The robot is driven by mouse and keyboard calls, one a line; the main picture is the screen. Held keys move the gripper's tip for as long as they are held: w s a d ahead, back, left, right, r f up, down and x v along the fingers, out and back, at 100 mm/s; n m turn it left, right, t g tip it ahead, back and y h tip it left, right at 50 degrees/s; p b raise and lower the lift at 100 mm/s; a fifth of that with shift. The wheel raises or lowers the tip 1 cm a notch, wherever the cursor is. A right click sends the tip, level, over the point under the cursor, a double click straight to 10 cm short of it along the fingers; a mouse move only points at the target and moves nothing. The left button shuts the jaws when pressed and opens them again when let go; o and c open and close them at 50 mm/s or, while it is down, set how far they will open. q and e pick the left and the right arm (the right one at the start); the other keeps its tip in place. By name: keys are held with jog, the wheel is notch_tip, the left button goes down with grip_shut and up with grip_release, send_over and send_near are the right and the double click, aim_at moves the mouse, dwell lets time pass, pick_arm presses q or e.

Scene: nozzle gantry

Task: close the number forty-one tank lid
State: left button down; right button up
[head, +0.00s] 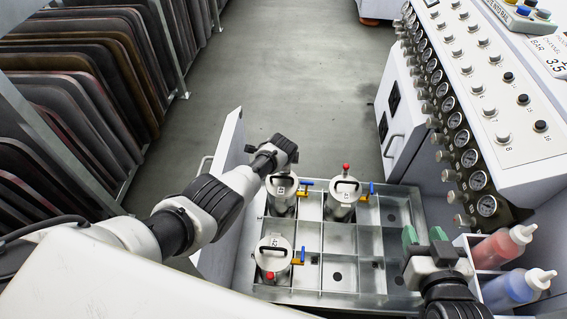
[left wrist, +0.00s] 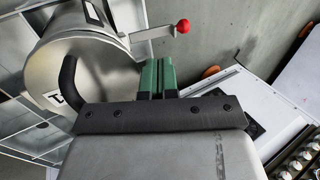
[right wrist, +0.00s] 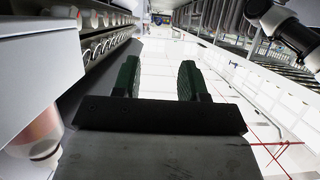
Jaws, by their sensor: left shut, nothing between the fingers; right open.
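Three metal tanks with round lids stand in the tray: a back-left tank (head: 283,203), a back-right tank (head: 343,209) and a front tank (head: 273,267). Their number labels are too small to read surely, so I cannot tell which is forty-one. My left gripper (left wrist: 157,80) is shut and empty beside a tank (left wrist: 105,75) with a black handle (left wrist: 69,86) and a red-knobbed lever (left wrist: 182,27). In the head view, my left arm ends just above the back-left tank; its fingertips are hidden. My right gripper (head: 424,236) is open and empty over the tray's right side.
The divided metal tray (head: 398,291) has empty compartments on the right. A gauge and knob panel (head: 480,90) stands at right. Red (head: 497,247) and blue (head: 512,288) bottles sit front right. Racks of dark panels (head: 75,90) line the left; the grey floor behind is clear.

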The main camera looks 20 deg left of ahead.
pick_arm(q)
jog(key=shift+w+a+f+g+b, duration=0.1)
jog(key=shift+w+f+g+b, duration=0.1)
jog(key=shift+f+g+b, duration=0.6)
jog(key=shift+f+b, duration=0.15)
jog(key=shift+b, duration=0.4)
pick_arm(e)
notch_tip(320, 180, up, 10)
jog(key=a+t+y, duration=0.2)
jog(key=t+y, duration=0.1)
jog(key=t, duration=0.5)
jog(key=shift+w+f+t, duration=0.25)
jog(key=shift+w+t, duration=0.05)
jog(key=shift+w, duration=0.05)
pick_arm(q)
jog(key=shift+s, duration=0.1)
